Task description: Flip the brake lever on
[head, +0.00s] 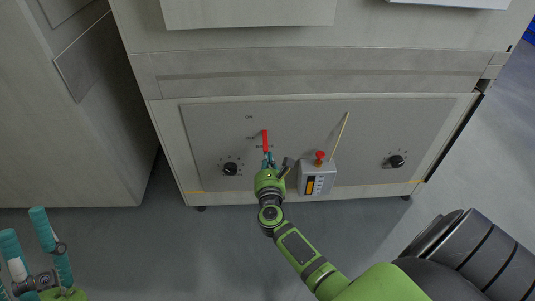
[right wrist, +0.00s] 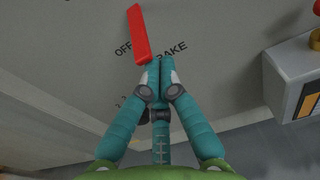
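The red brake lever (head: 265,139) is on the grey front panel and points up, leaning slightly left in the right wrist view (right wrist: 138,33). In that view "OFF" is printed left of it and a partly covered "BRAKE" lies to the right. My right gripper (head: 267,155) is at the lever's lower end. In the right wrist view its teal fingertips (right wrist: 161,64) are together, just right of the lever's lower end. Nothing shows between them; whether they touch the lever I cannot tell. My left gripper (head: 24,226) is open and empty at the lower left, far from the panel.
A black knob (head: 230,169) is left of my right gripper, and another knob (head: 396,161) is at the panel's right. A grey box (head: 317,180) with a red button (head: 320,155) stands close to the right of the gripper. The floor (head: 160,235) in front is clear.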

